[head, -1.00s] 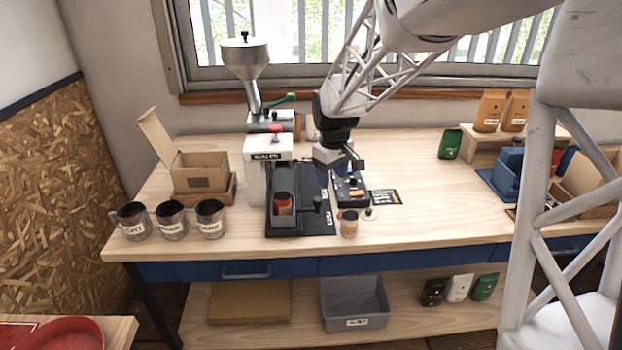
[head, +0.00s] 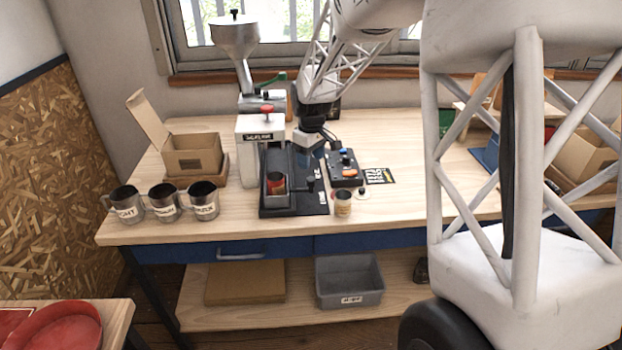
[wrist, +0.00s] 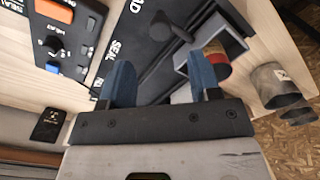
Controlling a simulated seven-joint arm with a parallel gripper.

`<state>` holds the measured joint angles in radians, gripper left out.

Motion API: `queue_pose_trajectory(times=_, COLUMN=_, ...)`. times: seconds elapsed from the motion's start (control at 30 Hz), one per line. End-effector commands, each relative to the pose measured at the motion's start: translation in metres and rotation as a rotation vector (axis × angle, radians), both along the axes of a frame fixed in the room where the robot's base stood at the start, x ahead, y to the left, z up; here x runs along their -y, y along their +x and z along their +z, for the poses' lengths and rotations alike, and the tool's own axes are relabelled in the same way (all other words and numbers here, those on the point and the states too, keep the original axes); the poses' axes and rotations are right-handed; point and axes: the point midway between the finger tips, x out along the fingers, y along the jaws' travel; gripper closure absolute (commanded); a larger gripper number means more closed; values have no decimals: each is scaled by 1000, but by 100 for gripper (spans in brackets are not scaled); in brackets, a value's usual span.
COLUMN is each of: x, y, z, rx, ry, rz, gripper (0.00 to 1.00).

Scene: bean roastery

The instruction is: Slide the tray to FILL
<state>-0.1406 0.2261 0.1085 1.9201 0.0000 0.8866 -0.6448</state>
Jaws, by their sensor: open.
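The tray (head: 270,200) is a small grey open box at the front end of a black track (head: 308,205). A red-and-dark tin stands in it, and a dark knob (head: 311,186) sticks up at its right side. In the wrist view the tray (wrist: 232,42) is at upper right, beyond my right finger. My gripper (head: 314,152) is open and empty above the track, farther back than the tray. Its blue fingers (wrist: 160,80) are spread and apart from the tray. SEAL (wrist: 112,50) reads on the track by the left finger; I cannot make out FILL.
A control box (head: 346,170) with coloured buttons stands right of the track. A small tin (head: 343,205) is at the front. Labelled mugs (head: 165,203) and the white filling machine (head: 250,150) are left.

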Motion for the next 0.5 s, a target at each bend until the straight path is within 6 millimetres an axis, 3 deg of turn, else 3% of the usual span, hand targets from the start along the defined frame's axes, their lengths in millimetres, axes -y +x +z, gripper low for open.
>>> queue_pose_trajectory(times=0.23, x=0, y=0, z=-14, rx=-1, ry=0, rz=0, gripper=43)
queue_pose_trajectory(times=0.5, x=0, y=0, z=-45, rx=-2, ry=-1, rz=0, gripper=43)
